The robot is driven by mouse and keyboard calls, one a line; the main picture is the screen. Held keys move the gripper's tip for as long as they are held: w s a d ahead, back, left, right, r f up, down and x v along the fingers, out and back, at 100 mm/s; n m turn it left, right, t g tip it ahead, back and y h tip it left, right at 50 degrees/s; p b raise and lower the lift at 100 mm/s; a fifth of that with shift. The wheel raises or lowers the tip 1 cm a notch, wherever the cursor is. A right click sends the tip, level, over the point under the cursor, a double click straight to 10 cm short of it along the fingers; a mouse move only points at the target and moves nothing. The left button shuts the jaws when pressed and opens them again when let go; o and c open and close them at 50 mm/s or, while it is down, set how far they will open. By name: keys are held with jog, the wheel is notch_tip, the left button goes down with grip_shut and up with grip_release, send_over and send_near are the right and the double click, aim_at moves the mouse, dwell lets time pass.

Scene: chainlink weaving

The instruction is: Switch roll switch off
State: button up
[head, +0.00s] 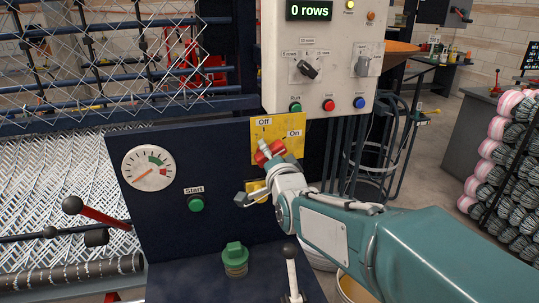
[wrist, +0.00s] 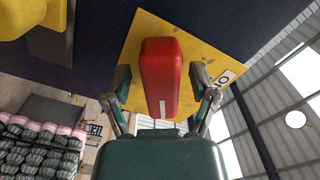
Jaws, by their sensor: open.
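The roll switch is a red handle (head: 270,152) on a yellow plate (head: 258,130) marked "Off" at upper left and "On" at upper right. In the head view my gripper (head: 262,168) covers part of the handle, so where it points is hard to tell. In the wrist view the red handle (wrist: 161,70), with a white line at its near end, lies between the two fingers of my open gripper (wrist: 160,82). Gaps show on both sides. Part of the yellow plate (wrist: 205,58) and one label show behind it.
A gauge (head: 148,168) and a green Start button (head: 196,203) are left of the switch. A green knob (head: 234,255) and a black-knobbed lever (head: 290,262) stand below. A grey control box (head: 285,80) hangs above. Wire rolls (head: 512,135) are stacked at right.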

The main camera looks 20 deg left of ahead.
grip_shut()
jog(key=shift+s+n, duration=0.1)
jog(key=shift+n, duration=0.2)
jog(key=n, duration=0.5)
jog(key=shift+a+r, duration=0.1)
jog(key=n, duration=0.6)
jog(key=shift+s+a, duration=0.15)
jog(key=shift+a, duration=0.05)
jog(key=shift+n, duration=0.3)
grip_release()
